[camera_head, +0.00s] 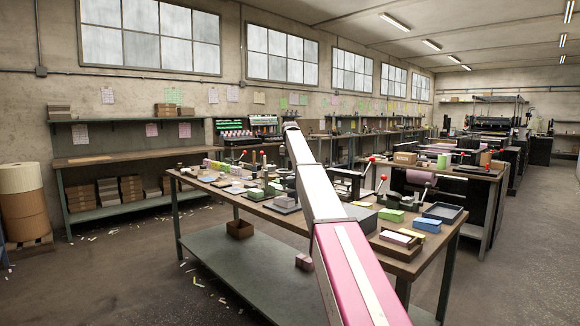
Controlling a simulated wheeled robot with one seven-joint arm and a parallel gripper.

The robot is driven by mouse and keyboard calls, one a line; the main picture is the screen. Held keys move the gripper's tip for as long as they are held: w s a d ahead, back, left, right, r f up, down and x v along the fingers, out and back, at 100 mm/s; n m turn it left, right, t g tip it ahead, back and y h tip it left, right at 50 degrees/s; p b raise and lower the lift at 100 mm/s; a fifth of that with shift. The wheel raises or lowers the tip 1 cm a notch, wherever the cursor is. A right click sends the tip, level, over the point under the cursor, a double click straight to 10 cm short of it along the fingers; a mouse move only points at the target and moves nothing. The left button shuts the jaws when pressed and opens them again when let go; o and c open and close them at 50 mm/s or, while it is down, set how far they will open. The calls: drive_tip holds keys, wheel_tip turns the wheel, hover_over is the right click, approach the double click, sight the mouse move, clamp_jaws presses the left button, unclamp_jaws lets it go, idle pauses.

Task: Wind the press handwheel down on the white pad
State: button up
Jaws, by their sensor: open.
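A long worktable (225,262) stands in front of me, crowded with small tools, stamps, blocks and dark devices. I cannot make out a press handwheel for certain. Several levers with red ball tops stand on the tables, one at the table's right part (381,179) and one farther left (243,154). Small pale flat pieces lie on the left half of the top, but I cannot tell which is the white pad. My pink and white arm reaches up across the middle of the table and hides part of it. My gripper is not visible; it seems hidden behind the arm.
A blue block (426,225), a green block (391,214), a dark tray (443,212) and a wooden box (395,240) crowd the table's right end. Shelving with cartons (131,187) lines the left wall. Open floor (120,270) lies left of the table, with paper scraps.

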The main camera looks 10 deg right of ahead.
clamp_jaws()
drive_tip(key=shift+s+m, duration=0.1)
drive_tip(key=shift+m, duration=0.2)
